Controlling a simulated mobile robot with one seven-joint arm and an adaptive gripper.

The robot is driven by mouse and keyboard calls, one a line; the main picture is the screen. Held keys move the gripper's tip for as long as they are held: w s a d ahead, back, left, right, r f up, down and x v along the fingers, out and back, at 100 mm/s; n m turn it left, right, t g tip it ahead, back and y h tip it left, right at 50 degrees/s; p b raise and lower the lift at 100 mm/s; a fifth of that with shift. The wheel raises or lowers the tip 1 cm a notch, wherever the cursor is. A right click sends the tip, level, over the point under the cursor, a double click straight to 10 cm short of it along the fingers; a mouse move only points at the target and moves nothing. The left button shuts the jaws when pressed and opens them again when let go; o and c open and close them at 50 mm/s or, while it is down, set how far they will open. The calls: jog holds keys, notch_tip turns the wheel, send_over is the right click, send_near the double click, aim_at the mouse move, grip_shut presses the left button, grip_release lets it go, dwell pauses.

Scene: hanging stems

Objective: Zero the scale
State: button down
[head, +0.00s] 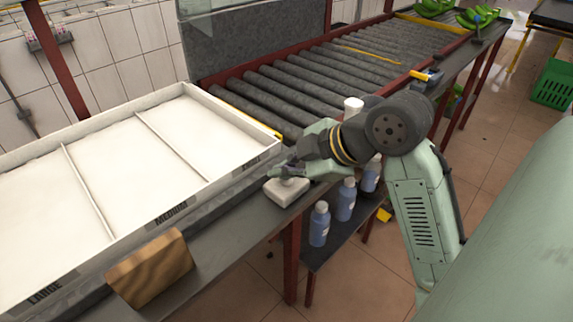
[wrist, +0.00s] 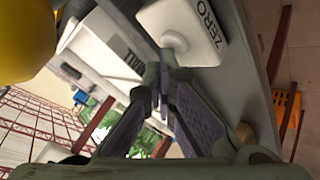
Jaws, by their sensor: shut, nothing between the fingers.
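A small white block (head: 287,192) sits on the grey bench edge in the head view. In the wrist view the same block (wrist: 200,22) bears the word ZERO on its side and has a round pale button (wrist: 174,41) on its face. My gripper (head: 284,171) is right over the block in the head view and hides most of its top. In the wrist view my gripper (wrist: 167,60) is shut and empty, its fingertips at the button. I cannot tell whether they touch it.
A white sorting tray (head: 172,92) marked LARGE and MEDIUM lies to the left. A wooden block (head: 150,270) stands on the front of the bench. A roller conveyor (head: 300,85) runs behind. Several blue bottles (head: 345,200) stand on the shelf below.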

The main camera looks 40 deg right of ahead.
aim_at(285, 183)
jog(key=shift+r, duration=0.1)
jog(key=shift+r+p, duration=0.55)
jog(key=shift+r, duration=0.25)
notch_tip(285, 183, up, 5)
jog(key=p, duration=0.3)
dwell(0.9)
